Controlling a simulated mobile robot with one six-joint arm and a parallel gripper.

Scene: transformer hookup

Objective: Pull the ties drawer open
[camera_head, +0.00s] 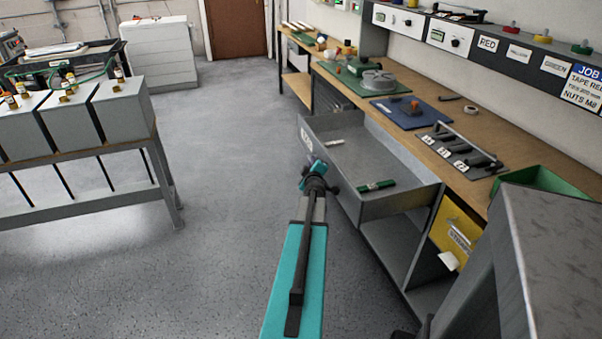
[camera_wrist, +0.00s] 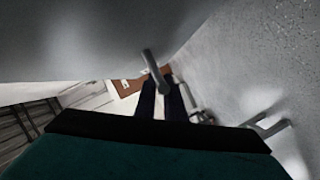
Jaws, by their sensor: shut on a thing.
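The grey drawer (camera_head: 362,155) is pulled well out from the workbench on the right in the head view. A green item (camera_head: 376,186) and a small pale item (camera_head: 335,142) lie inside it. A small label sits on its front, too small to read. My gripper (camera_head: 318,176) is at the drawer's front face, shut on the handle. The handle is mostly hidden by my gripper in the head view. In the wrist view, the grey bar handle (camera_wrist: 153,68) shows at the tips of my dark fingers (camera_wrist: 160,98).
The workbench (camera_head: 440,118) holds a blue mat (camera_head: 410,112), a green mat with a grey reel, and a dark tool tray. A rack of grey boxes (camera_head: 70,120) stands left. The floor (camera_head: 220,130) between is clear.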

